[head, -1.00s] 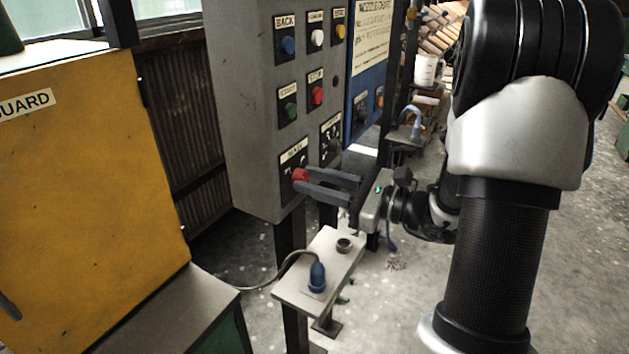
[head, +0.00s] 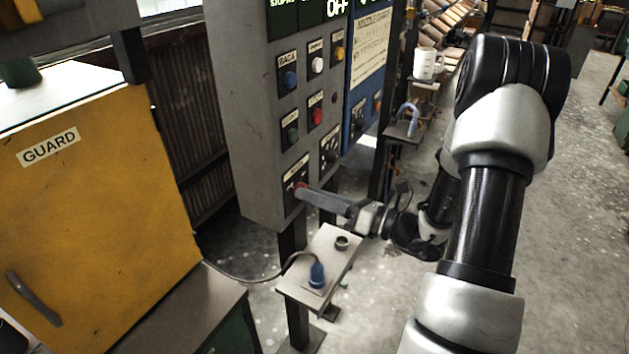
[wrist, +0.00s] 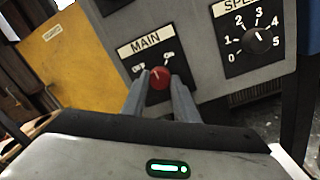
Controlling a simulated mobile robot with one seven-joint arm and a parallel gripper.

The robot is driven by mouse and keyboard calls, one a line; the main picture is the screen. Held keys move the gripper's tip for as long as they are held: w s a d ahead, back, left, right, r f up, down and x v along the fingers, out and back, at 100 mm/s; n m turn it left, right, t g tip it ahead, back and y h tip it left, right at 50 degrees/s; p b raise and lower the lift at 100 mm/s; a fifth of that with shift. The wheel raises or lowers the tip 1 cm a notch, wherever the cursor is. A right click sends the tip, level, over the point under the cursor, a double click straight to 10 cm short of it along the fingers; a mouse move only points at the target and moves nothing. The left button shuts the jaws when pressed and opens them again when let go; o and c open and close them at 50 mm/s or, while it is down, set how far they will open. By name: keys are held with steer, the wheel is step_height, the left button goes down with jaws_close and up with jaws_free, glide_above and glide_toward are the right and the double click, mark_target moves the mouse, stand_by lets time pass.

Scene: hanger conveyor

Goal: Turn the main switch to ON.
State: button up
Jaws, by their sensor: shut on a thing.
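The main switch is a red knob (wrist: 160,78) under a MAIN label, with OFF marked to its left and ON to its right. Its exact pointing direction is hard to tell. My gripper (wrist: 161,84) is shut on the knob, one finger at each side of it in the wrist view. In the head view my gripper (head: 312,193) reaches the low front of the grey control panel (head: 236,120), and its fingers hide most of the knob. A display at the panel's top (head: 337,7) reads OFF.
A SPEED dial (wrist: 257,41) sits right of the switch. Push buttons are above it. A small shelf with a blue plug (head: 317,274) stands just below my gripper. A yellow guard cabinet (head: 95,170) is at the left. Floor at the right is open.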

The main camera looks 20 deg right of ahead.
steer(key=shift+s+m+t+p, duration=0.1)
steer(key=shift+m+t+p, duration=0.2)
steer(key=shift+m+p, duration=4.35)
steer(key=shift+f+m, duration=0.1)
steer(key=shift+m, duration=0.25)
steer(key=o, duration=1.1)
steer(key=shift+c, duration=0.2)
steer(key=r+b+v, duration=0.1)
steer(key=b+v, duration=0.1)
steer(key=v, duration=1.5)
steer(key=shift+s+f, duration=0.2)
steer(key=shift+f, duration=0.1)
